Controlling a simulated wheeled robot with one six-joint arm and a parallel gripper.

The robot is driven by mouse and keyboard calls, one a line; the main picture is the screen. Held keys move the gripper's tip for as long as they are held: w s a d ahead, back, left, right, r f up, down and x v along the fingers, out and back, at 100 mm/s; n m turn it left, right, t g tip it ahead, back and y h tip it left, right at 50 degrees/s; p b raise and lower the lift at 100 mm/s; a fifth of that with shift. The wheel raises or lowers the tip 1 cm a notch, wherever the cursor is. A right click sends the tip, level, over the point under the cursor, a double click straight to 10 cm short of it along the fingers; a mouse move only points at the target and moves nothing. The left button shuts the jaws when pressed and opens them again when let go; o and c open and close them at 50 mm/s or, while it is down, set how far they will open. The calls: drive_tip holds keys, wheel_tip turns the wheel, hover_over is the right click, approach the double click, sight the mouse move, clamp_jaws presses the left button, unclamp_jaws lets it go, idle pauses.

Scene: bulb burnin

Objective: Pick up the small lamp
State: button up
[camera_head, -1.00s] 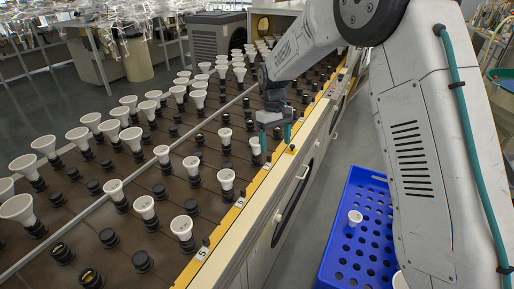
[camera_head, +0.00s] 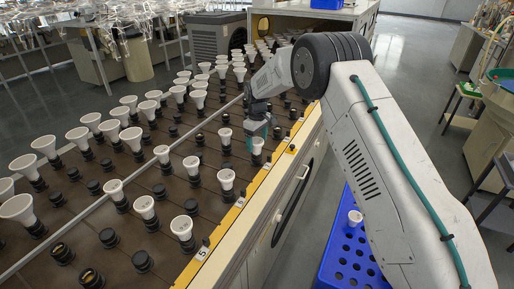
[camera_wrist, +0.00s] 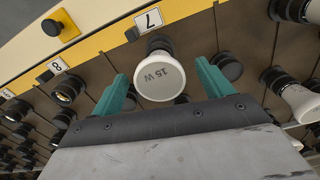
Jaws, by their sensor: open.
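A small white lamp (camera_wrist: 160,76) marked "15 W" stands in a black socket beside the number 7 label in the wrist view. In the head view this lamp (camera_head: 257,145) is at the yellow edge of the rack, partly behind my gripper. My gripper (camera_wrist: 165,85) is open, with one teal finger on each side of the lamp and visible gaps between. In the head view my gripper (camera_head: 262,136) is low over the rack at that lamp.
The brown rack (camera_head: 112,216) holds many other white lamps and empty black sockets close by. A yellow rail (camera_wrist: 110,38) with a black button (camera_wrist: 52,27) borders it. A blue crate (camera_head: 335,262) with a white lamp (camera_head: 354,217) inside stands on the floor.

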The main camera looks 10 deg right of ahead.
wheel_tip(320, 180, down, 3)
drive_tip(key=shift+r, duration=0.1)
drive_tip(key=c, duration=1.1)
drive_tip(key=shift+r, duration=0.1)
